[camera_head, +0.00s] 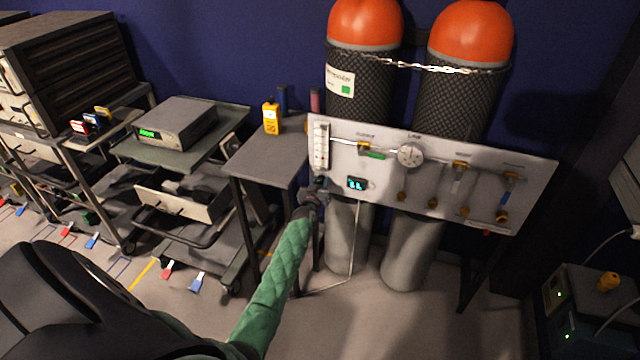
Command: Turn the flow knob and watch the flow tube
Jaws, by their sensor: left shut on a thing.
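The flow tube (321,147) is a clear upright tube with a scale at the left end of the white gas panel (440,208). My left gripper (319,184), at the end of the green-sleeved arm, is at the panel's lower left edge, just below the tube. It is shut on the flow knob, which the gripper mostly hides. The float and reading in the tube are too small to make out. My right gripper is not in view.
Two orange-topped gas cylinders (366,25) stand chained behind the panel. A round gauge (411,155), a small lit display (357,184) and several valves are on it. A grey table (262,160) with a yellow meter (271,117) stands left. Carts fill the far left.

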